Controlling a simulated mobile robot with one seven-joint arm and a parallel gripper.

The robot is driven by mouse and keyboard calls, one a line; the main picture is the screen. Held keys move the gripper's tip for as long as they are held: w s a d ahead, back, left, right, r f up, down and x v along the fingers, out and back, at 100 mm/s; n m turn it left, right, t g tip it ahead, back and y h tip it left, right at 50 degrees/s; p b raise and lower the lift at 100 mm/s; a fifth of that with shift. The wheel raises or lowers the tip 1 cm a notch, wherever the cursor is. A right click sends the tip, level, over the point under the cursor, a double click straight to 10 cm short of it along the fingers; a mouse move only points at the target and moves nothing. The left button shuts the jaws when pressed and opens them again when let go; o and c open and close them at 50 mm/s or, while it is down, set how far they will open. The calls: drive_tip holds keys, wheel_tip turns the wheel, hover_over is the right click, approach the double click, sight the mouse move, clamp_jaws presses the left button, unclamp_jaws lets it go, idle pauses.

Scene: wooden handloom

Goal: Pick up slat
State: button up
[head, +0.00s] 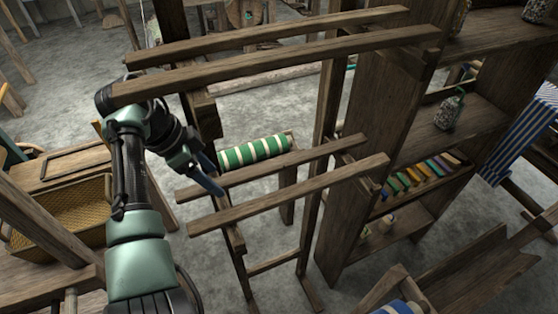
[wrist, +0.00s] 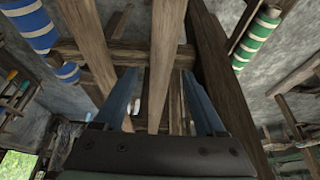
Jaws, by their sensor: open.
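Several long brown wooden bars span the loom frame in the head view, and I cannot tell for sure which is the slat. Two lie low, a rear bar (head: 310,155) and a front bar (head: 300,192). My gripper (head: 213,186) is at the left part of these low bars, its blue fingers pointing down and right. In the wrist view my gripper (wrist: 159,74) is open, with its two blue fingers apart. A wooden bar (wrist: 165,60) runs between the fingers in the picture. I cannot tell whether a finger touches it.
Two upper bars (head: 285,63) cross above. A green-and-white striped roll (head: 254,151) sits just behind the low bars. A wooden shelf (head: 455,125) stands at the right, and a woven basket (head: 65,217) at the left. Open grey floor (head: 260,105) shows behind.

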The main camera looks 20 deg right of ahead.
sight(237, 176)
drive_tip(key=d, duration=0.1)
drive_tip(key=d+p, duration=0.1)
drive_tip(key=d, duration=0.1)
drive_tip(key=d+p, duration=0.1)
drive_tip(key=shift+s+d+f, duration=0.1)
drive_tip(key=shift+d+f, duration=0.15)
drive_tip(key=shift+f, duration=0.25)
clamp_jaws()
idle(0.9)
